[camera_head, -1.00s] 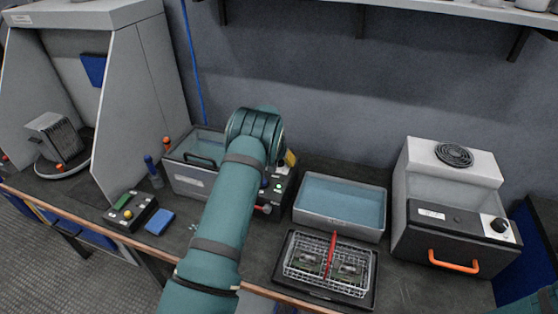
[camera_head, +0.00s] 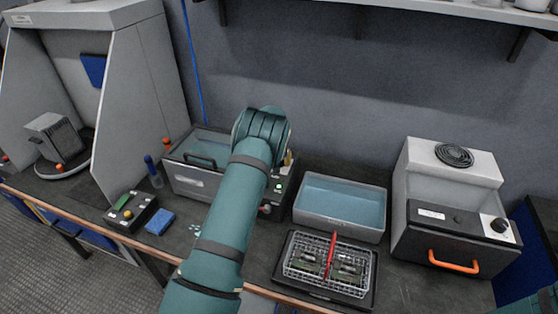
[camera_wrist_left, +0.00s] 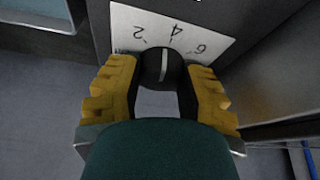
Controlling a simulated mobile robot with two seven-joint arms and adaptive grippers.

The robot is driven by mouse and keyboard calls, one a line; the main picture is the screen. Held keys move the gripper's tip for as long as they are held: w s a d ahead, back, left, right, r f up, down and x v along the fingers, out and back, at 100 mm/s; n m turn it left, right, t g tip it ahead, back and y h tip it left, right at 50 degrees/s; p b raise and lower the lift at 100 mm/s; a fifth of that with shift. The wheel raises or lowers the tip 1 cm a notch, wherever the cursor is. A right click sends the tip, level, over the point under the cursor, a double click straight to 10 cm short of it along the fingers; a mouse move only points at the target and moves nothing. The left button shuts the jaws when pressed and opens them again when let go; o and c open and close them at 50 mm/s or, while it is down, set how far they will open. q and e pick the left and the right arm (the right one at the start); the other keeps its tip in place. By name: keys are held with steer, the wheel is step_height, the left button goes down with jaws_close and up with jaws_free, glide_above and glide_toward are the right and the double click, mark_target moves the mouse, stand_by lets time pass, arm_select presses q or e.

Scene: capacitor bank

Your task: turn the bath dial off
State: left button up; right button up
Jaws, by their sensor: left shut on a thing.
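The bath dial (camera_wrist_left: 162,57) is a round black knob with a white line, seen in the left wrist view. It sits on a white scale plate (camera_wrist_left: 140,24) with the numbers 2, 4 and 6, upside down in this view. The white line is near upright, pointing roughly toward the 4. My left gripper (camera_wrist_left: 161,82) has its yellow fingers on both sides of the knob, shut on it. In the head view the grey bath (camera_head: 184,183) stands behind my left arm, which hides the dial and most of the gripper. My right gripper is out of view.
A lit green lamp (camera_head: 279,187) shows on the bath's front. A water-filled tray (camera_head: 340,223) and a wire basket (camera_head: 291,270) stand to its right. A box with an orange handle (camera_head: 453,261) is farther right. A button box (camera_head: 130,212) and blue block (camera_head: 160,222) lie left.

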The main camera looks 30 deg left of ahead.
arm_select(q)
steer(key=n+y, duration=0.1)
steer(key=n, duration=0.2)
steer(key=shift+d+f+g, duration=0.1)
steer(key=shift+g, duration=0.2)
steer(key=n+g+y+b, duration=0.1)
steer(key=n+b, duration=0.1)
steer(key=n, duration=0.2)
steer(key=n+g+b, duration=0.1)
steer(key=n, duration=0.2)
steer(key=n+g+y+b, duration=0.1)
steer(key=n+b, duration=0.1)
steer(key=n, duration=0.1)
steer(key=shift+n+g+b, duration=0.8)
steer(key=shift+n, duration=0.9)
steer(key=o, duration=1.2)
steer(key=v, duration=1.2)
steer(key=shift+a, duration=0.25)
